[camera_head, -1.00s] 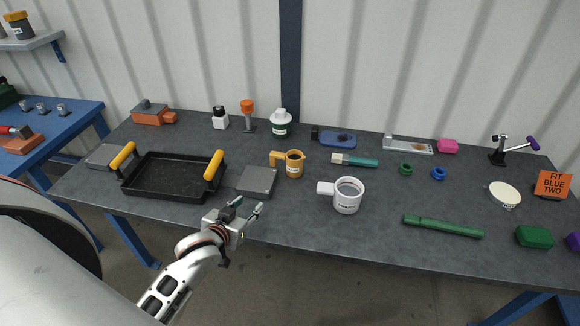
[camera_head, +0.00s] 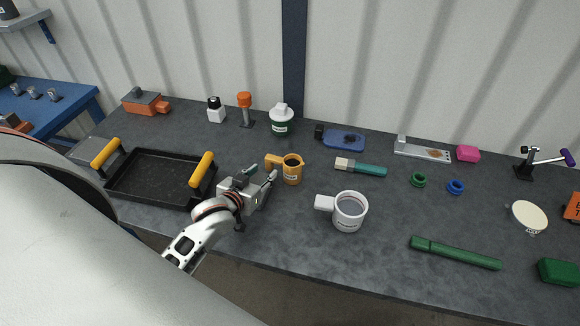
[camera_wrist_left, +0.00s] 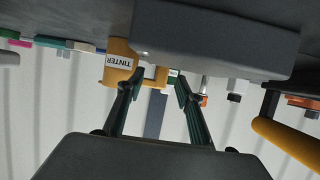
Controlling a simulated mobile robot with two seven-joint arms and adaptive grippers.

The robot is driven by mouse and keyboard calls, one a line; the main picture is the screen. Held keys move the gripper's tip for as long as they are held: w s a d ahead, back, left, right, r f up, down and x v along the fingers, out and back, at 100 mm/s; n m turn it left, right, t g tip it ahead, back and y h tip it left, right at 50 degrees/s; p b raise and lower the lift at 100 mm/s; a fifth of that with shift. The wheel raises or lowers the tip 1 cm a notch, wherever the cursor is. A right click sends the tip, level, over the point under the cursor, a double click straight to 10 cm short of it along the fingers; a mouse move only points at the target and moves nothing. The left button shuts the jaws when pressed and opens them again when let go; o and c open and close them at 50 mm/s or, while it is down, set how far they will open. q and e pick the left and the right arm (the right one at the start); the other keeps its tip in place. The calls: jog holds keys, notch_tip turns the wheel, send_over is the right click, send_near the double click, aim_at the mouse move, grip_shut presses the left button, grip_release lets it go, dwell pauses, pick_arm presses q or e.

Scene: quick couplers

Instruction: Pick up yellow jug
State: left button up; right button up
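The yellow jug (camera_head: 292,171) stands upright on the dark workbench (camera_head: 285,255), with its handle pointing left. It carries a white label, which reads "TINTER" upside down in the left wrist view (camera_wrist_left: 118,62). My left gripper (camera_head: 262,173) is just left of the jug, by the handle. Its two fingers are apart with nothing held between them. In the left wrist view the open fingers (camera_wrist_left: 160,82) point towards the handle side, with the jug ahead and slightly left. Contact with the handle cannot be told. My right gripper is not in view.
A black tray (camera_head: 150,199) with yellow handles is left of my gripper. A grey block (camera_wrist_left: 215,40) lies close to the fingers. A white mug (camera_head: 347,212) stands front right of the jug. A brush (camera_head: 362,168) and a white-topped container (camera_head: 281,122) are nearby.

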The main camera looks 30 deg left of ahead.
aim_at(268, 166)
pick_arm(q)
jog(key=x, duration=0.6)
jog(key=shift+w+a+f+b, duration=0.1)
jog(key=shift+w+a+b, duration=0.2)
jog(key=shift+w+a, duration=0.05)
grip_shut()
